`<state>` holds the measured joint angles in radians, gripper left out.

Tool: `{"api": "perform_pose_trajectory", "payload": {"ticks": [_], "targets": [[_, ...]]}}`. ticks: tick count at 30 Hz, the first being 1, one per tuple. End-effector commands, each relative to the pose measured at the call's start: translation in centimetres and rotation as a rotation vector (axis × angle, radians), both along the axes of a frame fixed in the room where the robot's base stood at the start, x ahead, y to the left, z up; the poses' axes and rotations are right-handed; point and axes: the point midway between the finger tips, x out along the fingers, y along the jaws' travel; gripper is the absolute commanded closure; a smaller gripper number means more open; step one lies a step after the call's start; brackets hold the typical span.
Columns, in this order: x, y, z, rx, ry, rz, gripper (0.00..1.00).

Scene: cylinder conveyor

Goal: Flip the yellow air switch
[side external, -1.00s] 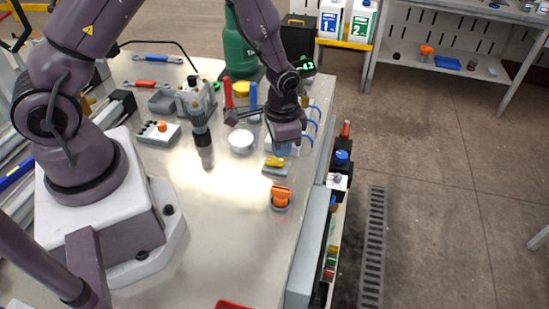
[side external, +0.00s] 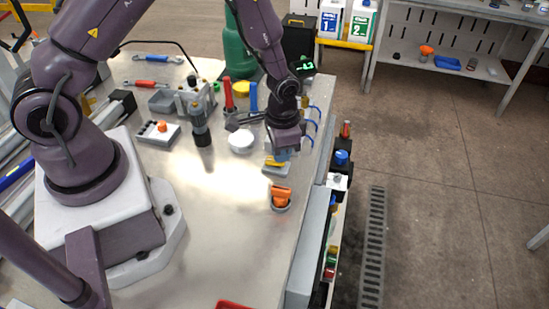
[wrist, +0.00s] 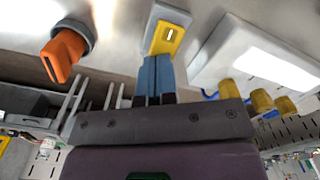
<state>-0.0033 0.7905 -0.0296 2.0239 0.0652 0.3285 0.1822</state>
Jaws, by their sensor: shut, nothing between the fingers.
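The yellow air switch (side external: 272,163) sits on a small grey block on the metal bench, partly covered by my gripper in the side view. In the wrist view the blue fingertips (wrist: 156,62) are at the near edge of the yellow part. Whether they touch it I cannot tell.
An orange knob (side external: 281,196) on a grey round base stands nearer the camera; it also shows in the wrist view (wrist: 65,55). A white round piece (side external: 241,142) and a grey-and-black cylinder fitting (side external: 202,132) stand to the left. The bench front is mostly clear.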

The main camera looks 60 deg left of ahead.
Motion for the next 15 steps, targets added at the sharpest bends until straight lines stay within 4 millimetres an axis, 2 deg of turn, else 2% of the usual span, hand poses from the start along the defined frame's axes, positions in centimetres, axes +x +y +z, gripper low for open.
{"api": "perform_pose_trajectory", "payload": {"ticks": [15], "targets": [[0.0, 0.02, -0.39, 0.0, -0.001, 0.0, 1.0]]}}
